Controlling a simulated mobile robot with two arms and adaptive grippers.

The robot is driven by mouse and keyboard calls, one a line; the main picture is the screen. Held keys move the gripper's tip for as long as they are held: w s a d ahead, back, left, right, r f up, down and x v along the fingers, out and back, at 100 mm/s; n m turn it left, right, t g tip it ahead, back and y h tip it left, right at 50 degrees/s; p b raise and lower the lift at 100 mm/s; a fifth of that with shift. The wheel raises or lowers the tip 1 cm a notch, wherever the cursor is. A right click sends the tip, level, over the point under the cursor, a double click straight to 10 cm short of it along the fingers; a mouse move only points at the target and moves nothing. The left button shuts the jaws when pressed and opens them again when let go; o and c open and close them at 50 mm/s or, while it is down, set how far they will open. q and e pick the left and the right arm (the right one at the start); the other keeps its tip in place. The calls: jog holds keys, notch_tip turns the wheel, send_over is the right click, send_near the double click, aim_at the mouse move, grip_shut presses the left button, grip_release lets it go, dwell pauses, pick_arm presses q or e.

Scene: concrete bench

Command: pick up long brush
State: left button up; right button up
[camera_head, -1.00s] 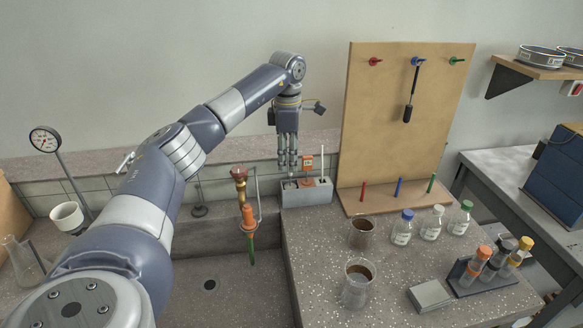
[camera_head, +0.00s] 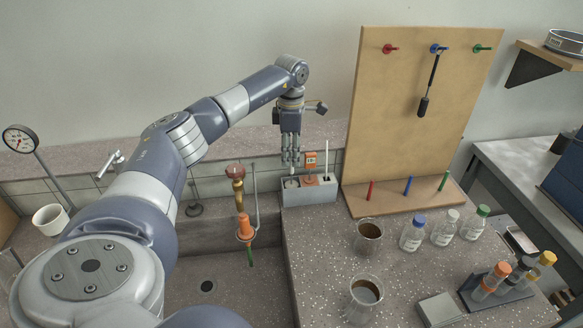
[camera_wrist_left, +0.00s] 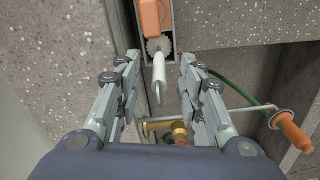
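My left gripper (camera_head: 290,163) points down over the left end of a grey caddy (camera_head: 322,194) in the head view. In the left wrist view the gripper (camera_wrist_left: 160,92) is open. A slim white handle (camera_wrist_left: 159,74) with a round scalloped base stands between its fingers, apparently a brush, with gaps on both sides. An orange item with a label (camera_head: 311,166) stands in the middle of the caddy; it shows at the top of the wrist view (camera_wrist_left: 152,16). A thin white rod (camera_head: 327,157) stands upright at the caddy's right end. I cannot tell which is the long brush.
A pegboard (camera_head: 403,110) with a hanging black-handled tool (camera_head: 424,106) stands right of the caddy. A tap with an orange fitting (camera_head: 245,229) rises beside the sink, left of the caddy. Beakers (camera_head: 369,230) and bottles (camera_head: 412,236) stand on the bench at right.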

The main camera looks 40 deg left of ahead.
aim_at(292, 172)
pick_arm(q)
notch_tip(292, 172, down, 4)
jog(key=shift+w+r+p, duration=0.1)
jog(key=shift+r+p, duration=0.15)
jog(key=shift+p, duration=0.3)
jog(key=shift+f, duration=0.2)
jog(key=shift+c, duration=1.1)
jog(key=c, duration=0.4)
grip_shut()
pick_arm(e)
jog(key=shift+w+a+r, duration=0.15)
jog(key=shift+a+r, duration=0.15)
jog(key=shift+r, duration=0.5)
